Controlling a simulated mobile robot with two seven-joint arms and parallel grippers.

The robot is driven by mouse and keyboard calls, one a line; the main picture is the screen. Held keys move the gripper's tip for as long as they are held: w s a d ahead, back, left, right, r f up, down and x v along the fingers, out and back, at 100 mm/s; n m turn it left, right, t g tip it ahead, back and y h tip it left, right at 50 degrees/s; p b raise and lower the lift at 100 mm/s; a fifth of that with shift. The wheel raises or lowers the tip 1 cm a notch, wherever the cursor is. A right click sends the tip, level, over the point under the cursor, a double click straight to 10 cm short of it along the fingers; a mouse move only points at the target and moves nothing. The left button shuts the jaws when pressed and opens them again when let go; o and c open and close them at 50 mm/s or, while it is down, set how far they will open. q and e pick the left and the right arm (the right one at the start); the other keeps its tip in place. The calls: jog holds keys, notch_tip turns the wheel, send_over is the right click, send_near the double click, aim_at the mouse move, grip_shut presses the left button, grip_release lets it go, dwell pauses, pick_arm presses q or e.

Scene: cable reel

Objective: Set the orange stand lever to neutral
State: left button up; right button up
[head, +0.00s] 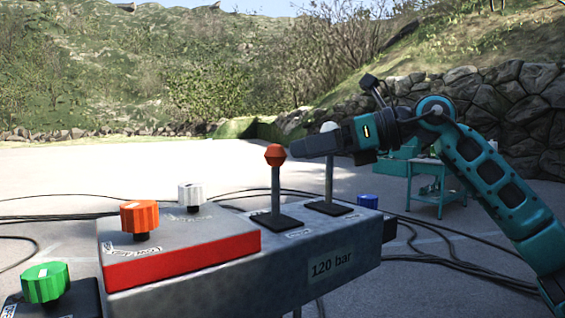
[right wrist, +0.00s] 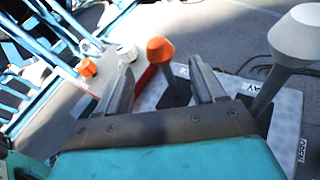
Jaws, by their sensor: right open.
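The orange stand lever (head: 275,178) has a faceted orange knob on a grey shaft. It rises nearly upright from a dark base plate on the grey stand. My right gripper (head: 298,149) is just right of the orange knob at about its height. In the right wrist view, my right gripper (right wrist: 165,82) is open, and the orange lever (right wrist: 160,49) shows in the gap between its two fingers. I see no clear contact with the lever. My left gripper is not in view.
A white-knobbed lever (head: 329,165) stands close behind and right of the orange one, near my right gripper. The grey stand (head: 345,240) carries a red-edged panel (head: 190,265) with an orange knob (head: 140,219) and a white knob (head: 191,194). A green knob (head: 45,282) is front left. Cables lie on the ground.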

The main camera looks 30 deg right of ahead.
jog(key=shift+b+v, duration=0.35)
jog(key=shift+v, duration=1.85)
